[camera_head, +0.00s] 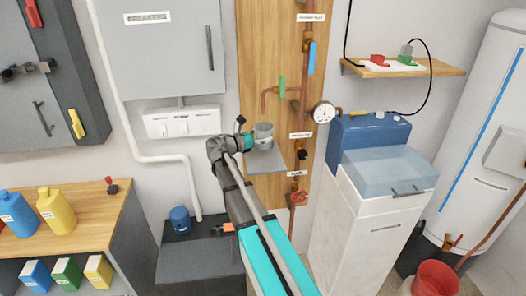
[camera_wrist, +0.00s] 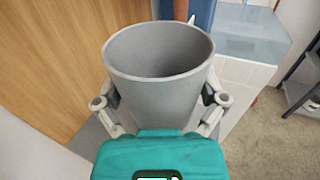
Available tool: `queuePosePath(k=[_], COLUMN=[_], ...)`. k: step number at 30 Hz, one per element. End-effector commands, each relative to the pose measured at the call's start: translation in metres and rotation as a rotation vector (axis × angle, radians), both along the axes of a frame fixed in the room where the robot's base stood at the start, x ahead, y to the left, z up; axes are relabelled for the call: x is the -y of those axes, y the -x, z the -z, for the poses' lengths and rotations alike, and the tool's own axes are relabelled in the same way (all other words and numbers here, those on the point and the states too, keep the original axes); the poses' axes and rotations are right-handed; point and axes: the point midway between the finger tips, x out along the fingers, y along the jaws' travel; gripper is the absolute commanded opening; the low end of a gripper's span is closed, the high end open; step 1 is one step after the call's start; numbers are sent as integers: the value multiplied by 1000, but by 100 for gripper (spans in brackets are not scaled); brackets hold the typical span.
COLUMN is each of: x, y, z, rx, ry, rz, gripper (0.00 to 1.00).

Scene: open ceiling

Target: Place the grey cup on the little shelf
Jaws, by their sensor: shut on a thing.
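The grey cup (camera_head: 263,132) is upright, its open mouth upward, in front of the wooden panel. My gripper (camera_head: 250,141) is shut around its sides. In the wrist view the cup (camera_wrist: 160,85) sits between the two fingers of my gripper (camera_wrist: 161,100), and it looks empty inside. A small grey shelf (camera_head: 268,162) juts from the panel just below the cup. A grey edge of the shelf (camera_wrist: 88,138) shows low at the left in the wrist view. I cannot tell whether the cup's base touches it; the base is hidden in the wrist view.
Copper pipes with valves and a round gauge (camera_head: 323,112) run just right of the cup. A white switch box (camera_head: 182,122) is on the wall to the left. A blue toolbox (camera_head: 368,132) stands further right, below a wooden wall shelf (camera_head: 432,69).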

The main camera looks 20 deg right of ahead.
Motion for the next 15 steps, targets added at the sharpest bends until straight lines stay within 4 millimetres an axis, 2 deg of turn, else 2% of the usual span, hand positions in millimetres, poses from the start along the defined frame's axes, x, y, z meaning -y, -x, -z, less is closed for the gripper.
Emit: queuePosePath(k=[1, 6, 15], x=[2, 5, 6], y=[-6, -14, -16], z=[9, 19, 20], rx=[0, 0, 0], ry=[0, 0, 0], rz=[0, 0, 0], gripper=[51, 51, 51])
